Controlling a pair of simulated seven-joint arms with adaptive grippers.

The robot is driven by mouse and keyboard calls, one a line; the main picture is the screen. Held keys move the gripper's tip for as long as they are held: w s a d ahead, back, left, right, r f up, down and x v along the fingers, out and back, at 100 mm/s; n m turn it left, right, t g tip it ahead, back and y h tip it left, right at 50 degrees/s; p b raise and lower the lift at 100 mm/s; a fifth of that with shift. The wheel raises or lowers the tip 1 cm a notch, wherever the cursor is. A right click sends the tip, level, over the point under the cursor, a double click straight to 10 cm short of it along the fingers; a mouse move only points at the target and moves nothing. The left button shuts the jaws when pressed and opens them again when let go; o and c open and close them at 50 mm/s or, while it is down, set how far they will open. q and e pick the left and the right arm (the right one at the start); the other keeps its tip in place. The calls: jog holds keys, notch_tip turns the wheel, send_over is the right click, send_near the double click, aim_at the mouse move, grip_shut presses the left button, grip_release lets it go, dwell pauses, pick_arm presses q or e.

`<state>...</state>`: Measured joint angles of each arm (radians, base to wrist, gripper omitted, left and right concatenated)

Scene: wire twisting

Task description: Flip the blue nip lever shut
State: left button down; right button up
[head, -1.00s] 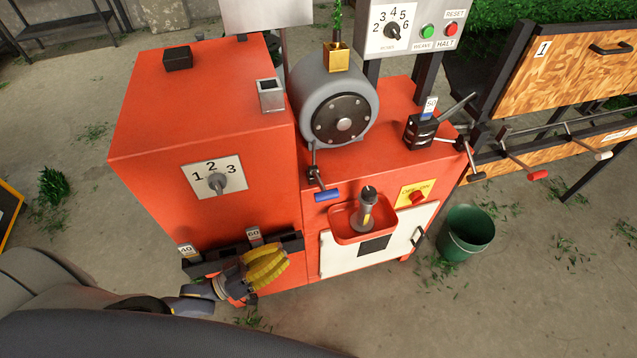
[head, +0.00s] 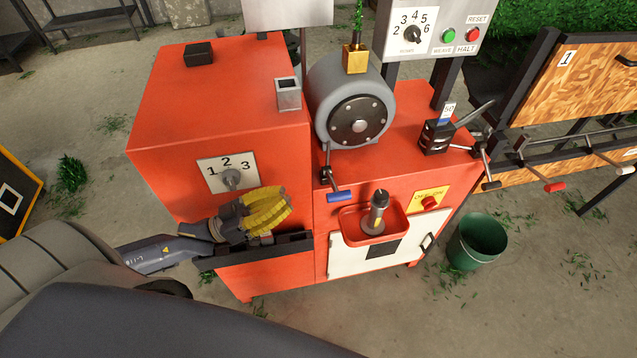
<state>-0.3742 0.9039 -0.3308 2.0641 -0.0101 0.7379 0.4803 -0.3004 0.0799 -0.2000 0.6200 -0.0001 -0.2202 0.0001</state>
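The blue nip lever (head: 341,196) has a blue handle at the end of a short dark arm. It hangs on the front of the red machine (head: 225,125), below the grey round drum (head: 349,100), with the handle lying roughly level above the red tray. My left gripper (head: 268,212), with yellow ridged fingers, is to the left of the lever and apart from it, in front of the machine below the 1-2-3 dial (head: 231,179). Its fingers appear close together, but their gap is hard to judge. My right gripper is not in view.
A dark rack (head: 285,246) runs along the machine front beneath my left gripper. A red tray (head: 351,236) with a spindle (head: 378,212) juts out below the lever. A green bucket (head: 477,241) stands on the floor at the right. Space in front of the lever looks clear.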

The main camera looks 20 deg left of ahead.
pick_arm(q)
notch_tip(320, 180, up, 4)
send_over(333, 200)
jog(key=w+a, duration=0.2)
jog(key=shift+s+d+f, duration=0.1)
jog(key=shift+s+d, duration=0.1)
jog(key=shift+w+d+f, duration=0.1)
jog(key=shift+d+f, duration=0.05)
jog(key=shift+d, duration=0.05)
jog(key=shift+s+f, duration=0.2)
jog(key=shift+f, duration=0.6)
jog(key=shift+s+d+f+m+g+h, duration=0.2)
jog(key=shift+f+m+g+h, duration=0.1)
jog(key=shift+f+m, duration=0.35)
jog(key=shift+s+d+f+m+g+h, duration=0.15)
jog(key=shift+s+f+m+g, duration=0.25)
jog(key=shift+m, duration=0.4)
jog(key=shift+s+d+f+m+g+h, duration=0.1)
jog(key=shift+d+f+m+g+h, duration=0.15)
jog(key=shift+f+m, duration=0.45)
jog(key=shift+r, duration=0.2)
notch_tip(333, 200, up, 10)
jog(key=shift+f, duration=0.1)
